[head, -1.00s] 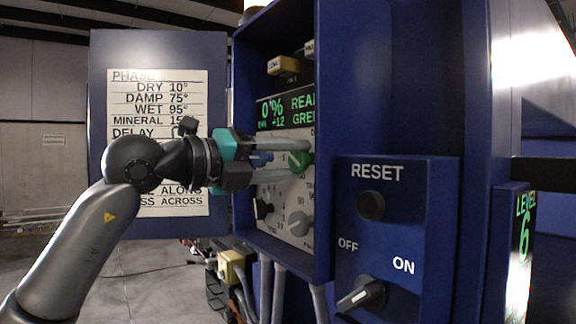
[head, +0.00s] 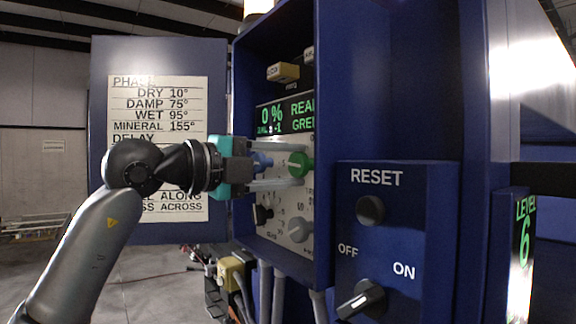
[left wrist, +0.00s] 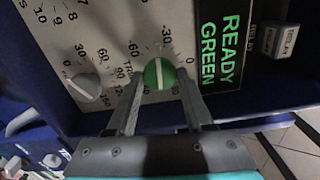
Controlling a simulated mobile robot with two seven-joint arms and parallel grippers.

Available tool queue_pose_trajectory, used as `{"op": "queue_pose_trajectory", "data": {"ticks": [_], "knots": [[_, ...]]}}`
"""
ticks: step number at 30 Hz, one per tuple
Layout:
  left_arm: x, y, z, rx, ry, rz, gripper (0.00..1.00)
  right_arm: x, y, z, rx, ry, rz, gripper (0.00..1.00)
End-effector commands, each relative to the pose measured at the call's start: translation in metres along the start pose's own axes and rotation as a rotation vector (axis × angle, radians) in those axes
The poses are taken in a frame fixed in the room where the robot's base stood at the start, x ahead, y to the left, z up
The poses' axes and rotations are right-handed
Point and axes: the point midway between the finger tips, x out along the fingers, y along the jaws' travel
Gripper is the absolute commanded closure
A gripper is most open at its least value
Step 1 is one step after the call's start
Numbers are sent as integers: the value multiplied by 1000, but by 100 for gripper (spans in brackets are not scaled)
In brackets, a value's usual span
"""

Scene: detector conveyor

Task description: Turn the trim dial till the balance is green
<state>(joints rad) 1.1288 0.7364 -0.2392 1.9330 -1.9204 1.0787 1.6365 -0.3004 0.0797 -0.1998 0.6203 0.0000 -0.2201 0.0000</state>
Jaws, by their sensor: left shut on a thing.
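The trim dial is a green round knob (head: 299,164) with a white line, on the pale panel (head: 272,222) inside the blue cabinet. My left gripper (head: 301,165) is shut on it, one finger above and one below. In the left wrist view the dial (left wrist: 159,74) sits between my two fingertips (left wrist: 160,82), its white line pointing at the scale between -60 and -30. The display (head: 285,115) shows green "0 %", a small reading that looks like -1, and partly cut "READY GREEN". My right gripper is in neither view.
A RESET button (head: 370,210) and OFF/ON switch (head: 362,299) are on the box at right. The open door (head: 100,190) carries a phase chart.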

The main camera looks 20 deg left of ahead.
Motion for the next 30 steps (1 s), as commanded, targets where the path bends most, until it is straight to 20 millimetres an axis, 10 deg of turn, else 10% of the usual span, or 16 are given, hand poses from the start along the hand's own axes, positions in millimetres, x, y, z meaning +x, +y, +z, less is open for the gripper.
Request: {"op": "queue_pose_trajectory", "data": {"ticks": [8, 9, 16, 30], "knots": [[0, 0, 0, 1, -2, -2, 100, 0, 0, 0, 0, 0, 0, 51], [0, 0, 0, 1, -2, -2, 45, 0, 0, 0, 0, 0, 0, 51], [0, 0, 0, 2, -1, -1, 19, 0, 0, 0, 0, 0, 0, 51], [-22, 2, 1, 3, -4, -2, 19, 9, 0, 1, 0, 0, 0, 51]]}}
